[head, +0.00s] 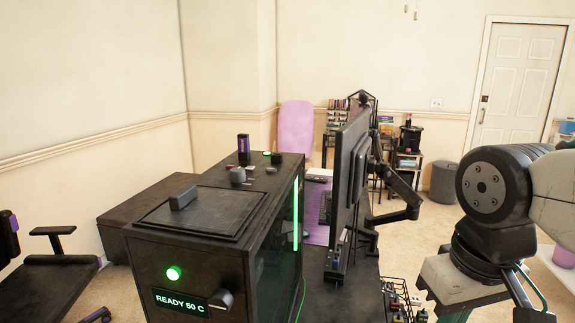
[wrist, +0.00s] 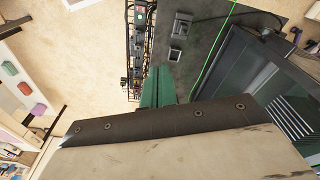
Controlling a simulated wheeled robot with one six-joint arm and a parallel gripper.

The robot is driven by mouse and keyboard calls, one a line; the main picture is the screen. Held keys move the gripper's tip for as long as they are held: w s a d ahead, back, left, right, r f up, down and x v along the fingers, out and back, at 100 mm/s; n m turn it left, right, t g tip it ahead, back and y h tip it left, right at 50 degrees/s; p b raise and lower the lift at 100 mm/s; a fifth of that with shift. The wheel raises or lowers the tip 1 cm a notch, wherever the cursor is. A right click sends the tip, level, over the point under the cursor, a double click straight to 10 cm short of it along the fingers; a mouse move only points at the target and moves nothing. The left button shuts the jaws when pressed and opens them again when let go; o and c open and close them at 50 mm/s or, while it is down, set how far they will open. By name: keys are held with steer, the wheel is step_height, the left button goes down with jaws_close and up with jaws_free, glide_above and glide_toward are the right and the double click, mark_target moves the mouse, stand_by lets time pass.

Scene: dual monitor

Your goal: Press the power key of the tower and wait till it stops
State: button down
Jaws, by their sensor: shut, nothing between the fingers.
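The tower (head: 225,265) is a black case standing on the desk in the head view, with a glass side and a green light strip. Its front carries a round button glowing green (head: 173,273), a display (head: 181,302) reading "READY 50 C" and a dark knob (head: 221,301). I cannot tell for sure whether the glowing button is the power key. The tower's side also shows at the right of the wrist view (wrist: 232,75). My gripper (wrist: 158,76) shows as green fingers, shut and empty, apart from the tower. In the head view my arm is at the right, clear of the tower.
Monitors (head: 345,180) on an arm stand right of the tower. A wire rack with small items (head: 398,298) is at the desk's right edge. Small objects sit on the tower's top, including a dark can (head: 243,149). A chair (head: 50,265) stands at the left.

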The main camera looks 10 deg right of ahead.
step_height(320, 180, up, 22)
steer(key=m+t+y, duration=0.2)
steer(key=m+t, duration=0.4)
steer(key=t, duration=0.2)
glide_above(273, 171)
steer(key=shift+w, duration=0.2)
steer(key=shift+f, duration=0.2)
steer(key=shift+f, duration=4.3)
steer(key=shift+f, duration=0.4)
